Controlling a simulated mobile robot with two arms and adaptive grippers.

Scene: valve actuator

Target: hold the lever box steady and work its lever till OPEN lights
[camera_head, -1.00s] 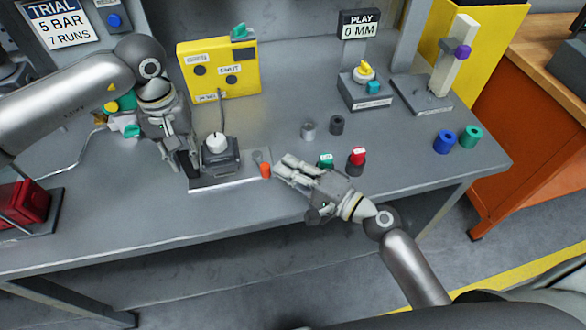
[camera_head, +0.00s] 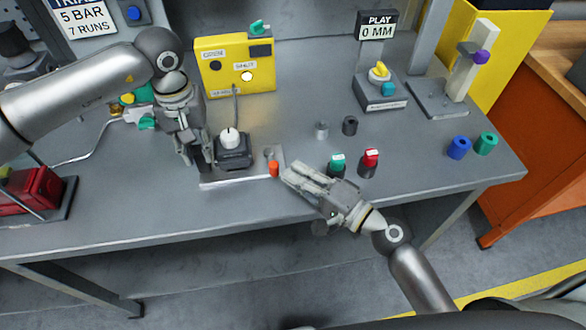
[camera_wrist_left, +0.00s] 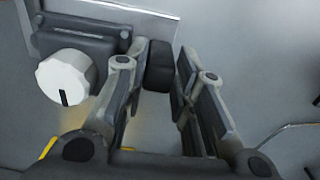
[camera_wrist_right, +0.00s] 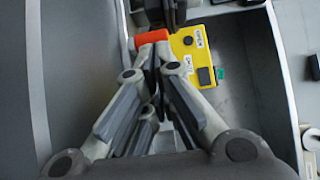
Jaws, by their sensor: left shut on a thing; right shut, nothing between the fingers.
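The lever box (camera_head: 233,152) is a dark block with a white knob (camera_head: 229,137) on a pale metal plate (camera_head: 235,179). Its orange-tipped lever (camera_head: 274,169) is at the plate's right end. My left gripper (camera_head: 207,160) is shut on a dark upright block (camera_wrist_left: 158,75) beside the box. My right gripper (camera_head: 287,174) is shut and empty, its tips close beside the orange lever tip, which also shows in the right wrist view (camera_wrist_right: 152,38); contact is unclear. On the yellow panel (camera_head: 262,85), the SHUT lamp (camera_head: 247,76) glows white; the OPEN lamp (camera_head: 215,66) is dark.
Green (camera_head: 336,165) and red (camera_head: 369,162) topped pieces stand just right of my right gripper. Grey and black cylinders (camera_head: 350,125) are behind them. A cable joins the box and panel. Blue and green rings (camera_head: 458,147) are at the right. The bench's front edge is near.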

